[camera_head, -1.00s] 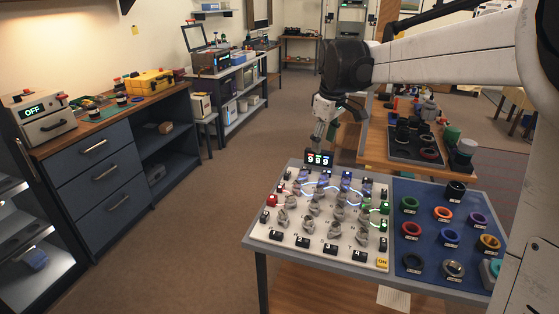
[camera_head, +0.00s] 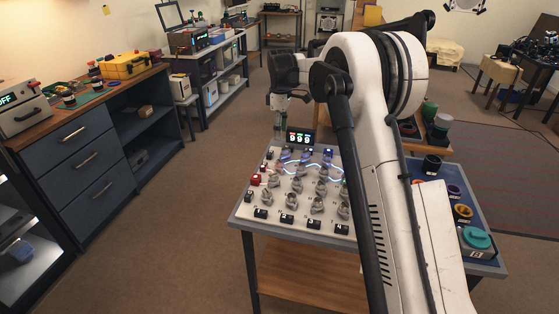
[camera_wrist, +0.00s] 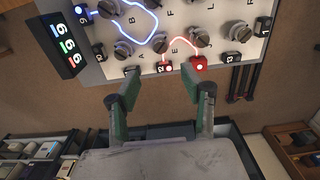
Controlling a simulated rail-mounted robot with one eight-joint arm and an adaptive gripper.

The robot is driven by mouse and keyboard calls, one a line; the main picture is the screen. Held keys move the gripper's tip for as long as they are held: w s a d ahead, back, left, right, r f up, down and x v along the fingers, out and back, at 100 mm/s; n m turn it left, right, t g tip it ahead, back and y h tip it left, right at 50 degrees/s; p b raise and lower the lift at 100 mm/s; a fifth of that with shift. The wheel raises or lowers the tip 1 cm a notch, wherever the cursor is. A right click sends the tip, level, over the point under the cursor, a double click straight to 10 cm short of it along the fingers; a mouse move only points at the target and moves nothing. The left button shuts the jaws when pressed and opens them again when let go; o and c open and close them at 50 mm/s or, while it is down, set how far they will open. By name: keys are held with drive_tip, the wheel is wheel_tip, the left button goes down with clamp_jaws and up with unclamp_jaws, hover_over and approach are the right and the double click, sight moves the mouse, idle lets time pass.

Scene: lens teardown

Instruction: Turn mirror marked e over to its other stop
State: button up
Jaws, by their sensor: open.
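The mirror marked e is most likely the grey knob (camera_wrist: 160,43) left of the letter E in the wrist view; the letters are small. It stands on the white panel (camera_wrist: 140,68). A red light path curves close by its right side. My gripper (camera_wrist: 168,88) is open and empty, its two green-grey fingers spread below the panel edge in the picture. The fingers look apart from the knob. In the head view my gripper hangs near the panel's far left corner, its fingertips hard to make out, and my arm covers the panel's right part.
Other grey knobs (camera_wrist: 123,49) surround the mirror closely. A red block (camera_wrist: 200,63) sits on the near panel edge in the wrist view. Coloured rings (camera_head: 462,212) lie on the blue mat at right.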

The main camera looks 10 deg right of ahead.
sight(281, 161)
wheel_tip(281, 161, down, 13)
drive_tip(key=shift+b, duration=0.3)
clamp_jaws()
idle(0.4)
